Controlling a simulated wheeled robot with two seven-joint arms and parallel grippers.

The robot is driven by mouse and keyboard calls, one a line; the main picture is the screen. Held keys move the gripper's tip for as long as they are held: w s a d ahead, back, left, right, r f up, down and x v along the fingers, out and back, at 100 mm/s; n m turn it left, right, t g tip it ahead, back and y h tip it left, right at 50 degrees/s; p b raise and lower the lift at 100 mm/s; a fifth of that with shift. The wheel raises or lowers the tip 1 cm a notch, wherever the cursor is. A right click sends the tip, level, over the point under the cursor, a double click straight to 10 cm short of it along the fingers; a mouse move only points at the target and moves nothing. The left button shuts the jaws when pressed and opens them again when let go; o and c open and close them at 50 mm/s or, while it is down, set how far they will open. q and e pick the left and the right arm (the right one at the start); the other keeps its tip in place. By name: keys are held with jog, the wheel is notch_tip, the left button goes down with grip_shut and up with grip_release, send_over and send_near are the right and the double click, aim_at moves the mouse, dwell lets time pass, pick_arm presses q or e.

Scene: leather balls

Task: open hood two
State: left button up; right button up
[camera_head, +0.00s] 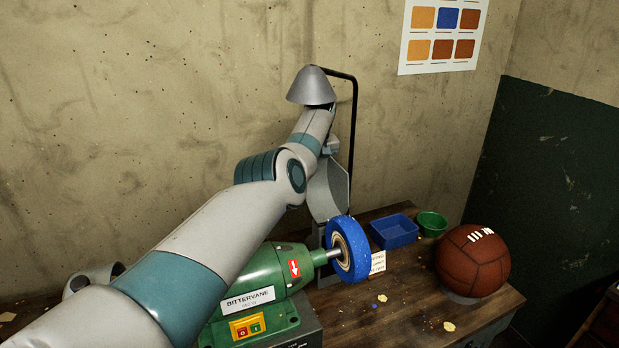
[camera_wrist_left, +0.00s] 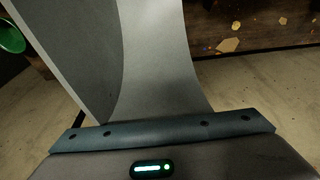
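A grey curved metal hood (camera_head: 327,192) stands upright behind the blue wheel (camera_head: 348,250) of a green grinder (camera_head: 262,280). In the left wrist view the grey hood (camera_wrist_left: 160,60) fills the middle and runs down to the gripper body. My left arm reaches in from the left, and my left gripper (camera_head: 332,147) is at the hood's upper end. Its fingers are hidden or too small to make out, so I cannot tell whether they grip the hood. Which hood is number two is not readable. My right gripper is in neither view.
A conical grey lamp (camera_head: 311,86) on a black bent pole (camera_head: 354,120) is close to my left wrist. A blue tray (camera_head: 393,232), a green bowl (camera_head: 431,222) and a brown leather ball (camera_head: 472,262) sit to the right on the wooden bench (camera_head: 400,310). The wall is behind.

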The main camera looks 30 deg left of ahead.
pick_arm(q)
jog(key=shift+s+d+f, duration=0.1)
jog(key=shift+d+f, duration=0.05)
jog(key=shift+f, duration=0.15)
